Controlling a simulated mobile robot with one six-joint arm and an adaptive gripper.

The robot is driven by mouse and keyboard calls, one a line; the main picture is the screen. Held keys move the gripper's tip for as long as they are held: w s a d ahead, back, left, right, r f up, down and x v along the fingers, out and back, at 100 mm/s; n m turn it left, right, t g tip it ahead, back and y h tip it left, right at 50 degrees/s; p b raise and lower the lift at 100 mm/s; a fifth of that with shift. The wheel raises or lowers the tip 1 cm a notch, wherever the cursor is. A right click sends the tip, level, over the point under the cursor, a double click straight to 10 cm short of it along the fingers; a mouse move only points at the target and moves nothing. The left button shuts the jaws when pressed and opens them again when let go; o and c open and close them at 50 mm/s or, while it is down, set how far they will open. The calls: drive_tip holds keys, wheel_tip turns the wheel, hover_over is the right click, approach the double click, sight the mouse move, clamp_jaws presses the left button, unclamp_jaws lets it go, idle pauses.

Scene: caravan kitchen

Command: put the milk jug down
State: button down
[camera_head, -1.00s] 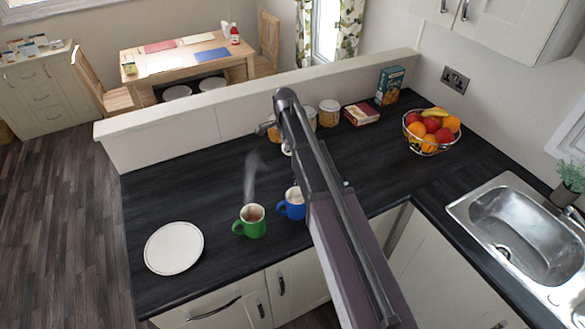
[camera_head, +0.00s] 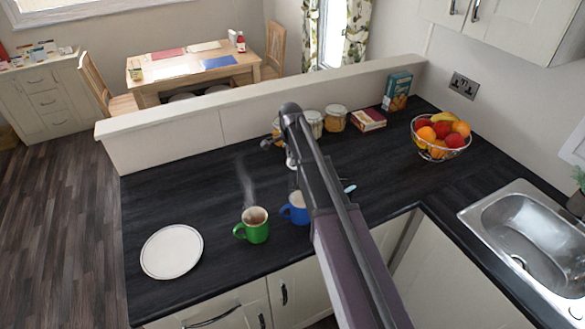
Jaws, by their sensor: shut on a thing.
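My arm reaches over the dark worktop and hides most of my gripper (camera_head: 279,146), of which only a small grey part shows to the left of the arm's end. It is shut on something. A small white patch (camera_head: 291,160) just below it is probably the milk jug, mostly hidden behind the arm. I cannot tell whether it touches the worktop. A green mug (camera_head: 254,226) with a brown drink and rising steam stands in front, to the left. A blue mug (camera_head: 294,210) stands beside it, partly covered by my arm.
A white plate (camera_head: 172,251) lies at the left. Lidded jars (camera_head: 335,120), a small box (camera_head: 368,119) and a teal carton (camera_head: 397,91) stand by the low back wall. A fruit basket (camera_head: 440,137) and the sink (camera_head: 535,235) are at the right. The worktop left of the arm has free room.

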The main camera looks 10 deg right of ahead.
drive_tip(key=shift+f+b, duration=1.9)
drive_tip(key=shift+f, duration=0.15)
drive_tip(key=c, duration=0.7)
unclamp_jaws()
drive_tip(key=shift+r, duration=0.25)
wheel_tip(320, 180, up, 12)
drive_tip(key=p, duration=1.2)
drive_tip(key=shift+s, duration=0.15)
